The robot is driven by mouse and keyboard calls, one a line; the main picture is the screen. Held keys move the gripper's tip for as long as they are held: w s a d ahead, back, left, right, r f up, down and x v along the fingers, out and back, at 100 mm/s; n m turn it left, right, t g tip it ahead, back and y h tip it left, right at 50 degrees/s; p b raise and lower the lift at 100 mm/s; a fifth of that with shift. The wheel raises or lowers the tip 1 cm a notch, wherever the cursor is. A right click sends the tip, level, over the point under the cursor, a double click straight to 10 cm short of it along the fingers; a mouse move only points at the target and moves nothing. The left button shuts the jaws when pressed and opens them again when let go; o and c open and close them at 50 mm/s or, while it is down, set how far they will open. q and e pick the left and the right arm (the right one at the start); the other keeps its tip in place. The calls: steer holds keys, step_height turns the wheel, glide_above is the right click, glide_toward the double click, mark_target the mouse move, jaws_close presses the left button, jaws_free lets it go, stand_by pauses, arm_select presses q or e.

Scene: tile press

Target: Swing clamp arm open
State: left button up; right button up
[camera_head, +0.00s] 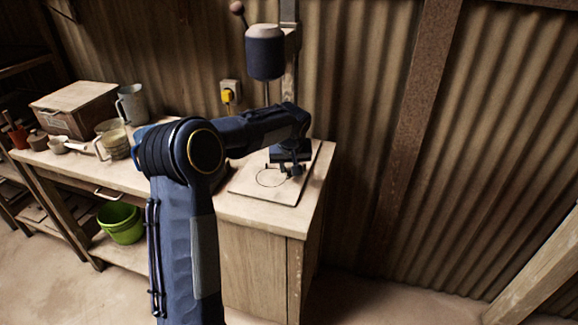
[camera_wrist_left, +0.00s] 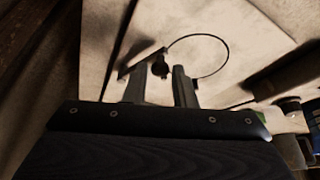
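The tile press stands on the right end of the bench, with a dark cylinder head (camera_head: 265,52) above a flat board (camera_head: 248,187) marked with a circle. My left gripper (camera_head: 286,168) is low over the board, beside the circle. In the left wrist view its two fingers (camera_wrist_left: 167,72) are apart. A small dark knob (camera_wrist_left: 160,69) shows between the fingertips, and a short dark bar, perhaps the clamp arm, runs by the left finger. I cannot tell whether the fingers touch the knob. In the head view my left arm and gripper hide part of the press. My right gripper is not in view.
A ball-ended lever (camera_head: 238,8) rises beside the press head. A wooden box (camera_head: 75,108), a metal jug (camera_head: 131,104) and mugs crowd the bench's left. A green bucket (camera_head: 121,223) sits below.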

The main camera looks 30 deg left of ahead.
arm_select(q)
jaws_close()
steer(key=shift+d+f+n+b, duration=0.15)
steer(key=shift+d+n+b, duration=0.35)
steer(key=shift+d+n, duration=0.15)
steer(key=shift+w+d+n+g+y, duration=0.1)
steer(key=shift+d+n+g+y, duration=0.25)
steer(key=shift+n, duration=0.2)
steer(key=shift+w+d+n+g+y, duration=0.1)
steer(key=shift+d+n+g+y, duration=0.1)
steer(key=shift+d+n, duration=0.3)
steer(key=shift+d+n+g+y, duration=0.1)
steer(key=shift+d+n+y, duration=0.1)
steer(key=shift+n, duration=0.5)
steer(key=shift+o, duration=2)
jaws_free()
